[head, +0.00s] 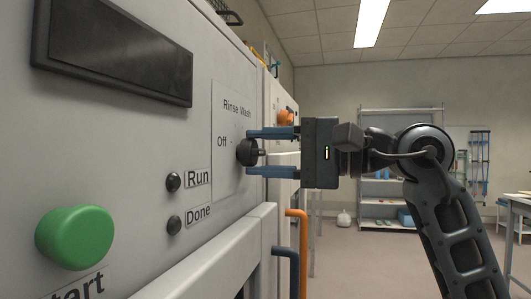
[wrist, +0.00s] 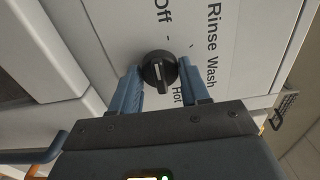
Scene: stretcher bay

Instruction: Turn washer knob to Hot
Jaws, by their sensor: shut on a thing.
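The washer knob (head: 246,152) is a round black dial on the light grey washer panel. It also shows in the wrist view (wrist: 159,72), with a short white mark on its face; I cannot tell which label the mark points at. The labels Off, Rinse, Wash and Hot (wrist: 178,97) stand around it; Hot is not visible in the head view. My gripper (head: 252,152) has its blue fingers above and below the knob in the head view, one on each side in the wrist view (wrist: 160,66). It is shut on the knob.
A green Start button (head: 75,237), black Run (head: 173,182) and Done (head: 174,224) indicators and a dark display (head: 115,55) are on the same panel. An orange handle (head: 301,240) and a dark blue handle (head: 287,268) stick out below my gripper. Open floor lies to the right.

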